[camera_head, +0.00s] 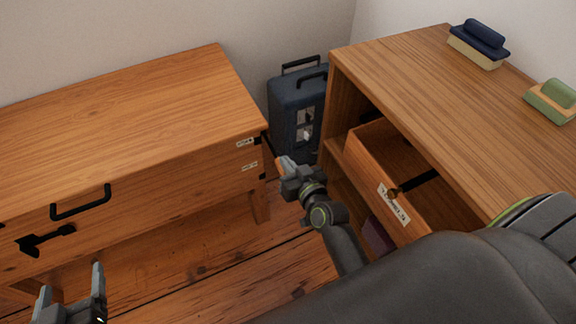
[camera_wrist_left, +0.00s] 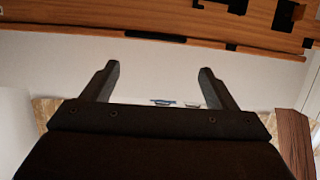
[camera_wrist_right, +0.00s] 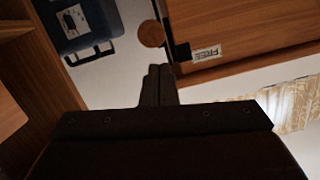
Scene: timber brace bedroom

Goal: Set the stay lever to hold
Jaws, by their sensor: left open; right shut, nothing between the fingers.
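The stay lever seems to be the wooden part (camera_head: 270,158) at the right end of the left chest (camera_head: 120,95); a round wooden end (camera_wrist_right: 151,33) shows in the right wrist view beside a black bracket (camera_wrist_right: 182,52). Two small labels, an upper one (camera_head: 245,142) and a lower one (camera_head: 249,166), are on the chest's front corner; the right wrist view reads FREE (camera_wrist_right: 206,54) on one. My right gripper (camera_head: 285,163) is shut and empty, close beside the wooden part; contact cannot be told. My left gripper (camera_head: 72,284) is open and empty, low before the chest.
The chest front has a black handle (camera_head: 81,203) and a black latch (camera_head: 44,240). A blue suitcase (camera_head: 297,105) stands behind the gap. At right, a cabinet (camera_head: 430,75) has an open drawer (camera_head: 372,185). Two brushes, blue (camera_head: 479,44) and green (camera_head: 552,101), lie on top.

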